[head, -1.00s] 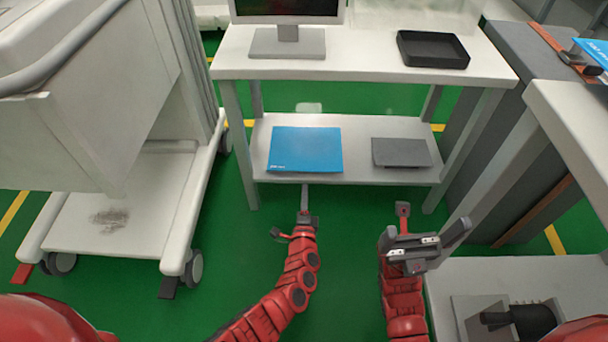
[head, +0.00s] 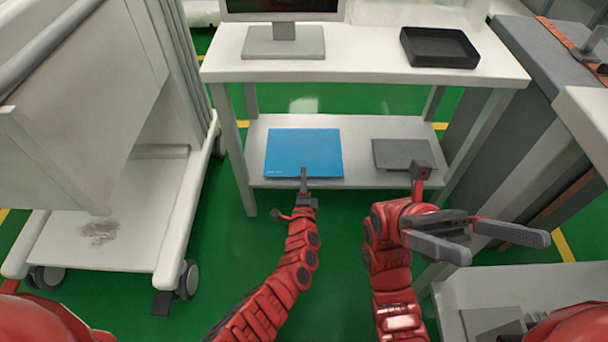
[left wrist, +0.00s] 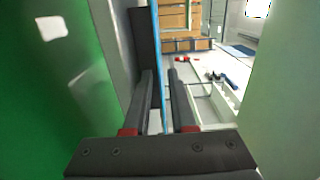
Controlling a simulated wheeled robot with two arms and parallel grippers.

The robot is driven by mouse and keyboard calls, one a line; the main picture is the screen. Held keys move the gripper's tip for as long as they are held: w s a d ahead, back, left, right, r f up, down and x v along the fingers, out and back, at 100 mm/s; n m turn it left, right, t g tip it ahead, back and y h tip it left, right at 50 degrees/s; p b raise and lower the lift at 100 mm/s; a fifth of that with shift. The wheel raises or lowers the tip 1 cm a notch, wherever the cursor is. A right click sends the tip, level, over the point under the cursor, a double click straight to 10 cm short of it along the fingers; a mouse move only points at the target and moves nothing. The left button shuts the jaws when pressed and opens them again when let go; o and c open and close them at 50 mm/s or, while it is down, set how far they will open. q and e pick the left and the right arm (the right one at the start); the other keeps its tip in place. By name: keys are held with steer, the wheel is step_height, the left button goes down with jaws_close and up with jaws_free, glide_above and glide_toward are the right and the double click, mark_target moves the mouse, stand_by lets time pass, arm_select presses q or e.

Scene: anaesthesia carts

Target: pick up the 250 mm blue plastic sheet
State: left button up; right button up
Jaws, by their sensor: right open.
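The blue plastic sheet (head: 303,150) lies flat on the lower shelf (head: 360,160) of the white table, its front edge near the shelf's front edge. My left gripper (head: 303,174) is at that front edge, seen edge-on in the head view. In the left wrist view the sheet shows as a thin blue line (left wrist: 157,40) between the two fingers (left wrist: 161,75), with a visible gap on the right side. The left gripper looks open around the sheet's edge. My right gripper (head: 505,248) is open and empty, to the right in front of the table.
A grey flat item (head: 400,155) lies right of the sheet on the same shelf. A monitor (head: 283,40) and black tray (head: 440,47) stand on the tabletop. A white cart (head: 120,215) stands at left; a grey cabinet (head: 540,60) at right. Green floor is clear between.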

arm_select(q)
jaws_close()
step_height(320, 180, up, 2)
steer(key=shift+r+p, duration=0.15)
steer(key=shift+p, duration=0.75)
steer(key=s+r+p, duration=0.2)
steer(key=s+p, duration=0.3)
steer(key=s, duration=1.1)
steer(key=shift+r, duration=0.35)
